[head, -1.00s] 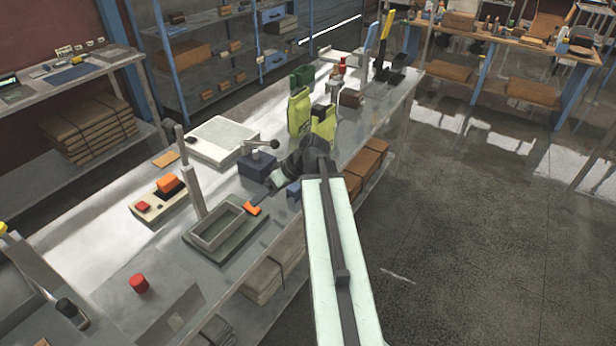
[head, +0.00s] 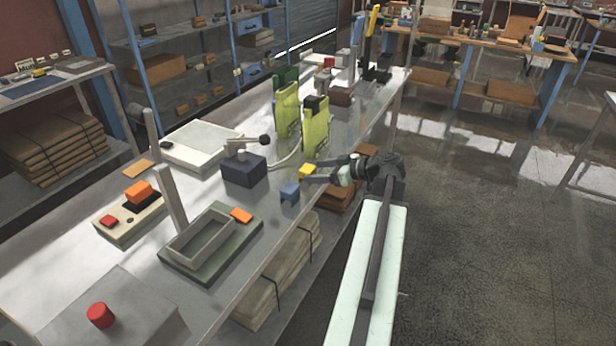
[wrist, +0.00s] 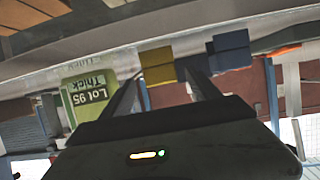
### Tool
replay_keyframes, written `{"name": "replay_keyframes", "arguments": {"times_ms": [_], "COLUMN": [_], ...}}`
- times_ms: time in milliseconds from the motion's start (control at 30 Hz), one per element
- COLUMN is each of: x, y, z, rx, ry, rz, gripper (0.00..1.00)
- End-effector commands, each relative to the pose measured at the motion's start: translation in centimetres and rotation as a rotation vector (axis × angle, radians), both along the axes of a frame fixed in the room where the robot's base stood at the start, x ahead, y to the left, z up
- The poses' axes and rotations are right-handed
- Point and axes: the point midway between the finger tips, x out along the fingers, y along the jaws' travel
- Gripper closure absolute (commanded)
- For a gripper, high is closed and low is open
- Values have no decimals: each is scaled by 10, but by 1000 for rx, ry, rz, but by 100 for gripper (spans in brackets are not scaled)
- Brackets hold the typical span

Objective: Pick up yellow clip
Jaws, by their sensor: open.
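The small yellow clip (head: 308,171) stands near the right edge of the long bench, beside a blue clip (head: 290,192). In the wrist view the yellow clip (wrist: 157,66) shows between the two finger tips, with the blue clip (wrist: 230,51) just to its right. My gripper (head: 322,172) reaches in from the right, with its fingers pointing left at the yellow clip. The jaws (wrist: 160,80) are open. Whether a finger touches the clip cannot be told.
Two yellow-green pouches (head: 316,128) stand behind the clip. A dark block with a lever (head: 244,168) is to its left. A grey frame on a base (head: 205,238) with an orange piece (head: 241,215) lies nearer. Brown boxes (head: 338,198) sit under the bench edge. Floor at right is open.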

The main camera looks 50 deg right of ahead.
Motion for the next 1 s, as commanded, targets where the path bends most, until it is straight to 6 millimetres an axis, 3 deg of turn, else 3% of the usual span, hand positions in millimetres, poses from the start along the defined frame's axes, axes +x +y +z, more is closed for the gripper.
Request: {"name": "replay_keyframes", "arguments": {"times_ms": [100, 333, 600, 800, 1000], "x": [14, 24, 62, 62, 62], "y": [3, 5, 15, 16, 16], "z": [-9, -12, -27, -25, -25], "rx": [0, 0, 0, 0, 0], "ry": [1, 1, 1, 1, 1], "rz": [1, -2, -3, -4, -4], "gripper": [29, 29, 29, 29, 85]}}
